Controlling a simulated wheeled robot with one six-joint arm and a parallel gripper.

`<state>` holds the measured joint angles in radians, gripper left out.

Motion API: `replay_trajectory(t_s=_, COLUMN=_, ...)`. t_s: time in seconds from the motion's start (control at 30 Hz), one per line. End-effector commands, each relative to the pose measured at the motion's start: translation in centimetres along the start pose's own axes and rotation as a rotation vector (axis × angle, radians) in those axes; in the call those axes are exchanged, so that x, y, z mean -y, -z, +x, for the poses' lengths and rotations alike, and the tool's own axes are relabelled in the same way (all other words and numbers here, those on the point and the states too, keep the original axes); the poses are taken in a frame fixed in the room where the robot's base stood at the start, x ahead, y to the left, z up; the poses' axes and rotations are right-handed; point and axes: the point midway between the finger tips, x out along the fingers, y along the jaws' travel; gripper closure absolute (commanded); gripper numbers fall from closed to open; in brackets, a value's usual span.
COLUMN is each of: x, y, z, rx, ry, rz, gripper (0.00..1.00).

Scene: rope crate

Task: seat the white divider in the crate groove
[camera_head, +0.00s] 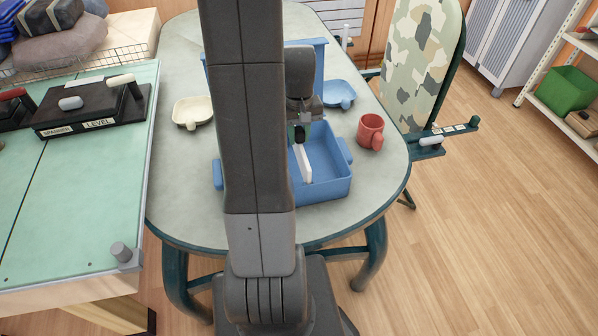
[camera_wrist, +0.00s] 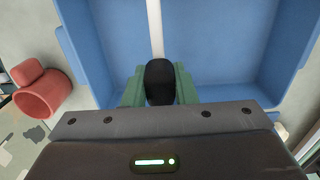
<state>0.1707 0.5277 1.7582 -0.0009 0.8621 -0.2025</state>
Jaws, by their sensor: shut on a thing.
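The blue crate (camera_head: 325,190) stands open on the table, partly hidden behind my arm. It also fills most of the wrist view (camera_wrist: 225,50). The white divider (camera_head: 304,163) is a thin upright panel at the crate, below my gripper (camera_head: 299,132). In the wrist view the divider (camera_wrist: 155,28) is a narrow white strip across the crate. My gripper's green fingers (camera_wrist: 160,90) are shut on a black grip piece (camera_wrist: 160,72) in line with the divider. The divider's lower edge and the groove are hidden, so I cannot tell whether they meet.
A red mug (camera_head: 370,132) stands right of the crate. A blue dish (camera_head: 339,94) lies behind it and a cream dish (camera_head: 192,112) to the left. A blue upright panel (camera_head: 319,65) shows behind my arm. The front right of the grey table (camera_head: 385,185) is clear.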

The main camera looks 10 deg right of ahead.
Motion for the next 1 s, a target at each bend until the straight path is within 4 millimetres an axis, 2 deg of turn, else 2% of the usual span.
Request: replay_trajectory(t_s=1.0, x=0.0, y=0.0, z=1.3, rx=0.000, ry=0.000, rz=0.000, gripper=1.00)
